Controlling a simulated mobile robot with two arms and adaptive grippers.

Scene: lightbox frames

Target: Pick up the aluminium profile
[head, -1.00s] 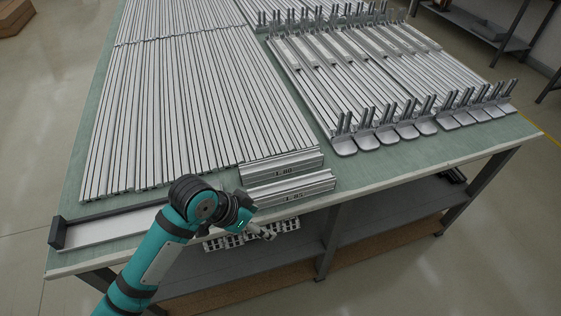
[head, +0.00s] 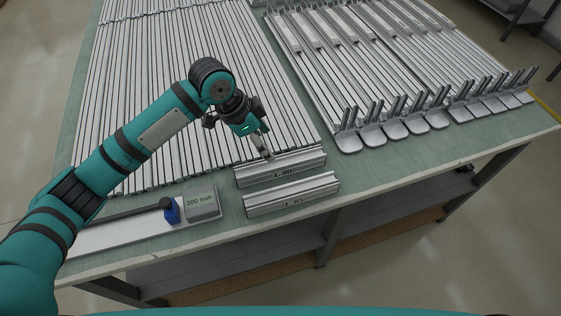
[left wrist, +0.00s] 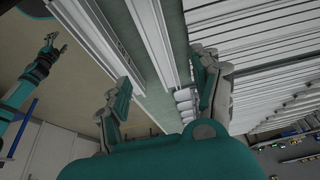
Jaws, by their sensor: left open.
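Two short grey aluminium profiles lie side by side at the table's front edge. The rear profile (head: 282,170) has a label that looks like "L 80", and the front profile (head: 292,196) one like "L 85". My left gripper (head: 262,150) is open and empty, pointing down just above the rear short profile, at the ends of the long profiles (head: 190,100). In the left wrist view, my open left fingers (left wrist: 165,92) frame two profile bars running ahead. Contact cannot be told. A teal arm with a small gripper (left wrist: 53,47), likely my right, shows at that view's left.
A white rail with a blue slider (head: 171,211) and a "300 mm" block (head: 201,204) lies left of the short profiles. Upright metal brackets (head: 430,110) stand at right. Bare green tabletop (head: 385,160) shows between brackets and front edge. A shelf (head: 370,225) is below.

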